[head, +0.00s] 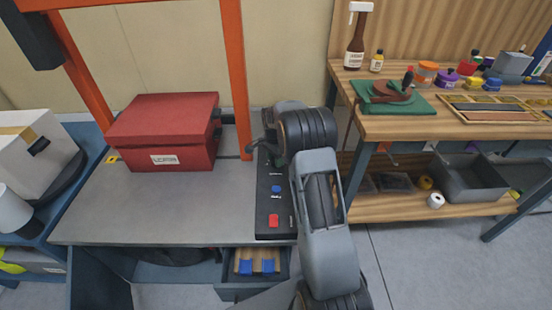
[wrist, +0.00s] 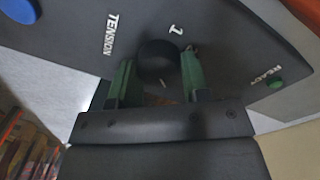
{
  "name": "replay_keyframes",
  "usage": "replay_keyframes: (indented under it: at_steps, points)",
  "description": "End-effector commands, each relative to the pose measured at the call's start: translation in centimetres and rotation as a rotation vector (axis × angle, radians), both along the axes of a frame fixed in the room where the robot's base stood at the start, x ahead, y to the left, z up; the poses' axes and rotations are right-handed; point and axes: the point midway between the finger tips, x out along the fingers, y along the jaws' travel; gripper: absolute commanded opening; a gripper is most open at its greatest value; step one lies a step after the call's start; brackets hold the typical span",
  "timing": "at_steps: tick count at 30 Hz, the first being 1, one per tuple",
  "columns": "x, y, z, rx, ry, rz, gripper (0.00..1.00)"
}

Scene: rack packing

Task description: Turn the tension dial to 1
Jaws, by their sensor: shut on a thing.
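The tension dial (wrist: 158,58) is a round black knob on the dark control panel (wrist: 75,30) in the wrist view. The two green fingers of my gripper (wrist: 156,78) stand one on each side of it, shut on it. The raised word TENSION is left of the dial, and a figure 1 (wrist: 176,30) is just beyond it. A small pale mark shows on the gripper side of the dial; I cannot tell whether it is the pointer. In the head view my arm hides the dial.
A green READY lamp (wrist: 276,83) sits right of the dial. The panel also carries a blue button (head: 276,188) and a red button (head: 273,220). A red box (head: 165,130) stands left on the grey table (head: 130,215), beside an orange frame post (head: 236,80). A drawer below is open.

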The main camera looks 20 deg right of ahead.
Motion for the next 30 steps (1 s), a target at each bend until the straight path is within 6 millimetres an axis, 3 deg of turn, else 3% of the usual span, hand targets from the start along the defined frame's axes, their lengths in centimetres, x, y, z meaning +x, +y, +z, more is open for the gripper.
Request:
replay_keyframes:
  at_steps: [30]
  points:
    - [0.08,0.27,0.10,0.000,0.003,0.897,0.20]
